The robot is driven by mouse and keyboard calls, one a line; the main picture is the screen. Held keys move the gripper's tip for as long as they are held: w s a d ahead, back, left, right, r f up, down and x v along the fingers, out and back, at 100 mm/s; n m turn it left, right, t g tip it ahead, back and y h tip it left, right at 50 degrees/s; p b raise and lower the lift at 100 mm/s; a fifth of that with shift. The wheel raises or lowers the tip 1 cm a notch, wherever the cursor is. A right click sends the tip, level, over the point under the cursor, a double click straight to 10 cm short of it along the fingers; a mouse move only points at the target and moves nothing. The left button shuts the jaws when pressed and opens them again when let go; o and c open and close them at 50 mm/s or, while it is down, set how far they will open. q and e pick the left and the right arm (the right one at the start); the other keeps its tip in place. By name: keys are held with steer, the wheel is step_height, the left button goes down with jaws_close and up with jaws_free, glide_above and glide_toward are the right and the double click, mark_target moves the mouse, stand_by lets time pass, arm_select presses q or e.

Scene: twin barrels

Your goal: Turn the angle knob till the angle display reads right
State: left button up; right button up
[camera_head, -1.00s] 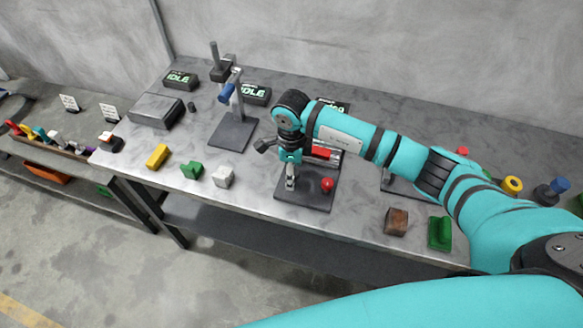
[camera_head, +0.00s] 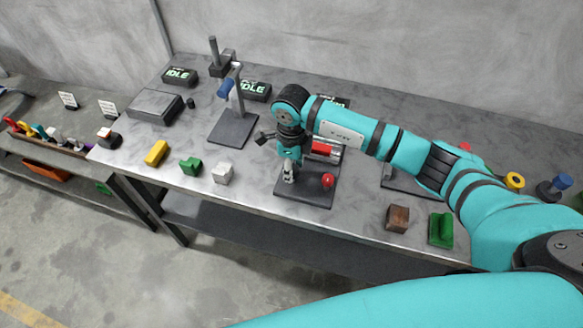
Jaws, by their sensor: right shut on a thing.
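My right gripper (camera_head: 289,174) points down over the dark base plate (camera_head: 310,200) of a fixture on the bench. It is shut on a small part there, which I take for the angle knob; the fingers and wrist mostly hide it. A red ball-shaped knob (camera_head: 327,181) stands just right of the gripper, apart from it. A red and grey barrel part (camera_head: 325,148) shows behind the wrist. A dark display (camera_head: 341,102) behind my right arm is mostly covered, and its reading cannot be made out. My left gripper is not in view.
Two displays reading IDLE (camera_head: 180,76) (camera_head: 254,90) stand at the back left. A stand with a blue part (camera_head: 225,88) is left of the arm. Yellow (camera_head: 155,153), green (camera_head: 190,167) and white (camera_head: 222,173) blocks line the front edge. Brown (camera_head: 397,218) and green (camera_head: 440,231) blocks lie right.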

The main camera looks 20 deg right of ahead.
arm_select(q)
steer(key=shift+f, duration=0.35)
arm_select(e)
steer(key=shift+m, duration=0.6)
steer(key=o, duration=1.2)
steer(key=shift+c, duration=0.2)
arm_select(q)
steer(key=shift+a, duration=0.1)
arm_select(e)
steer(key=shift+r, duration=0.1)
step_height(320, 180, up, 12)
